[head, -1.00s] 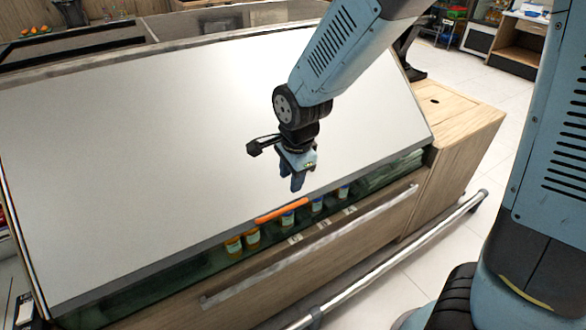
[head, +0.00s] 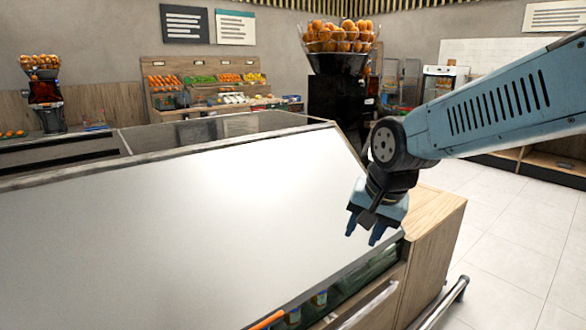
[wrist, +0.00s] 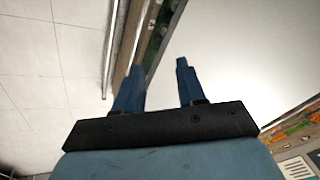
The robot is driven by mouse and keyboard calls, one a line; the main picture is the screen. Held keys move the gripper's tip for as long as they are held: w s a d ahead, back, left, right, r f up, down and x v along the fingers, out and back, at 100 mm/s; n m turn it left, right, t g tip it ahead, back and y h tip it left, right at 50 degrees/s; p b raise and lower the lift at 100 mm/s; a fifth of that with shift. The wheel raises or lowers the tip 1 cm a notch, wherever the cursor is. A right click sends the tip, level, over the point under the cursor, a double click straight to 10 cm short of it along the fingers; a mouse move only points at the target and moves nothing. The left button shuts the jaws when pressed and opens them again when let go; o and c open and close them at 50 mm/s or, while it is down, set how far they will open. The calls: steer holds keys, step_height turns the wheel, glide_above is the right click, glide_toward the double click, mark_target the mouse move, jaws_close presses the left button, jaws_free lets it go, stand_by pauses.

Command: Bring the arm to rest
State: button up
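My gripper (head: 364,232) hangs from my arm at the right of the head view, fingers pointing down near the right end of the counter's white top (head: 180,230). In the wrist view the two blue fingers (wrist: 156,85) are spread apart with nothing between them. Beyond the fingertips the wrist view shows the counter's edge, its rail and the tiled floor. Whether the fingers touch the counter is not clear, but they appear above it.
An orange juicer (head: 340,75) with a basket of oranges stands behind the counter; another juicer (head: 43,92) is at the far left. A produce shelf (head: 205,85) stands at the back. A metal rail (head: 442,300) runs along the counter front. Tiled floor (head: 510,240) at right is clear.

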steer(key=s+d+r+n+t+h, duration=0.1)
steer(key=s+d+r+n, duration=0.3)
steer(key=s+d+r, duration=0.2)
steer(key=shift+s+d+t+h, duration=0.35)
steer(key=shift+s+d, duration=0.85)
steer(key=shift+d, duration=0.65)
